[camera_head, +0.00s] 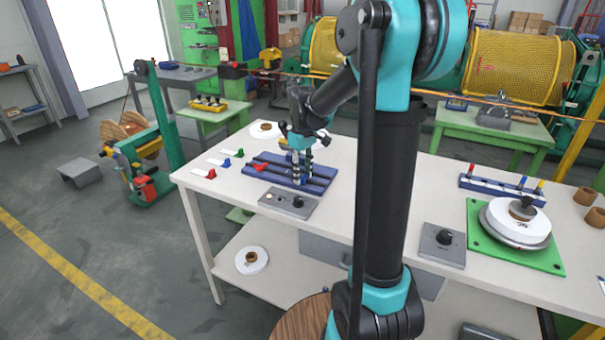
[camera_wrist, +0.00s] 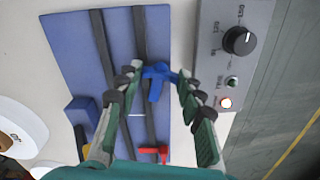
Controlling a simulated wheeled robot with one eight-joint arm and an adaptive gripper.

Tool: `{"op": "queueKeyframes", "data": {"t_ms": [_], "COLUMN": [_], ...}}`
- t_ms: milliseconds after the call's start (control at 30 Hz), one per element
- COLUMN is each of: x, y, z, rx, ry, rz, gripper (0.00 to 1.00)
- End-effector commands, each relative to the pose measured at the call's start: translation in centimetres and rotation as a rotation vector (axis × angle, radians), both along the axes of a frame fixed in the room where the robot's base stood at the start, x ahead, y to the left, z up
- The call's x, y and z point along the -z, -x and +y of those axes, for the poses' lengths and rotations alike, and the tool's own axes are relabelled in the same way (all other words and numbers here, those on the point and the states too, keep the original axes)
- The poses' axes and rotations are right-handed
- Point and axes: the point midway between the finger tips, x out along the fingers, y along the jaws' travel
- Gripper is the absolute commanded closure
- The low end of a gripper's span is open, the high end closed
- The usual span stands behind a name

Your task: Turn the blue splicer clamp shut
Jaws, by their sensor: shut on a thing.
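A red clamp (camera_wrist: 152,151) sits on the same base, nearer the bottom of the wrist view. It also shows in the head view (camera_head: 261,168).
A grey control box (camera_head: 288,201) with a black knob (camera_wrist: 238,41) lies beside the base. Small coloured-handle pieces (camera_head: 226,162) lie left on the white table (camera_head: 400,180). A white spool (camera_head: 518,222) on a green plate and another grey knob box (camera_head: 443,243) stand right.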

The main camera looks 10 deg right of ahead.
Motion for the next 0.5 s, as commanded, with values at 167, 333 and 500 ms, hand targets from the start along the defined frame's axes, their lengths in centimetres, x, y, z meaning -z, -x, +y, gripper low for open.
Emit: {"op": "queueKeyframes", "data": {"t_ms": [167, 333, 500], "x": [-0.02, -0.02, -0.02], "y": [-0.02, -0.03, -0.03], "z": [-0.01, 0.0, 0.0], "rx": [0.164, 0.327, 0.489], "ry": [0.0, 0.0, 0.0], "rz": [0.0, 0.0, 0.0], "gripper": [0.91, 0.91, 0.91]}}
